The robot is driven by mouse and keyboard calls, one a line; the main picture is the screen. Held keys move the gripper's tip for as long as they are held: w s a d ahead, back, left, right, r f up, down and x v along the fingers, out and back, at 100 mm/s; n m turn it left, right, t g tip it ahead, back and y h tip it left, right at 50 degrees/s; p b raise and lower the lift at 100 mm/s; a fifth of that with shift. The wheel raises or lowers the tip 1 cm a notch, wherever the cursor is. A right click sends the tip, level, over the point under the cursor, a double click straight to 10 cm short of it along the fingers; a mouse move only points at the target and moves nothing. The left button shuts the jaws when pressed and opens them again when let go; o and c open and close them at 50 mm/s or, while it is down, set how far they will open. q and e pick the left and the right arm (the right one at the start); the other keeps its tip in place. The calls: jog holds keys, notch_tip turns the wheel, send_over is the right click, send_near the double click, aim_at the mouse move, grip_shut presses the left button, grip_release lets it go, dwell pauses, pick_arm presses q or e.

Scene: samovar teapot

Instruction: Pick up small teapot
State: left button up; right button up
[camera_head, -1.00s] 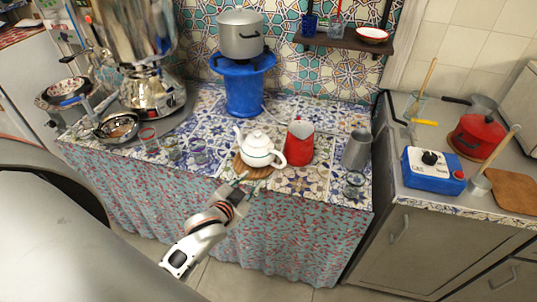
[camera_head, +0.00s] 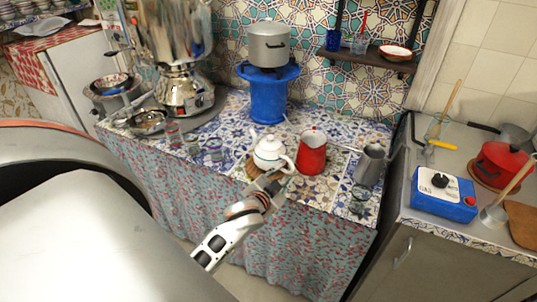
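The small white teapot (camera_head: 270,152) stands upright on a round wooden trivet (camera_head: 252,172) on the tiled counter. Its spout points left and its handle is on the right. My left gripper (camera_head: 272,181) is at the counter's front edge, just in front of the teapot and by its handle side. The gripper overlaps the teapot's lower right in this view, so I cannot tell whether they touch. The fingers are small and partly hidden, and their opening is unclear. My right gripper is not in view.
A red pitcher (camera_head: 312,155) stands close to the right of the teapot, with a grey metal jug (camera_head: 370,165) beyond it. Several glasses stand to the left, near the large samovar (camera_head: 183,88). A blue stand (camera_head: 268,98) with a pot (camera_head: 268,44) is behind.

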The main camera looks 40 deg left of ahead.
aim_at(289, 172)
pick_arm(q)
jog(key=x, duration=0.5)
jog(key=shift+w+d+f, duration=0.2)
jog(key=shift+w+d, duration=0.05)
jog(key=shift+d, duration=0.05)
grip_shut()
jog(key=shift+r, duration=0.1)
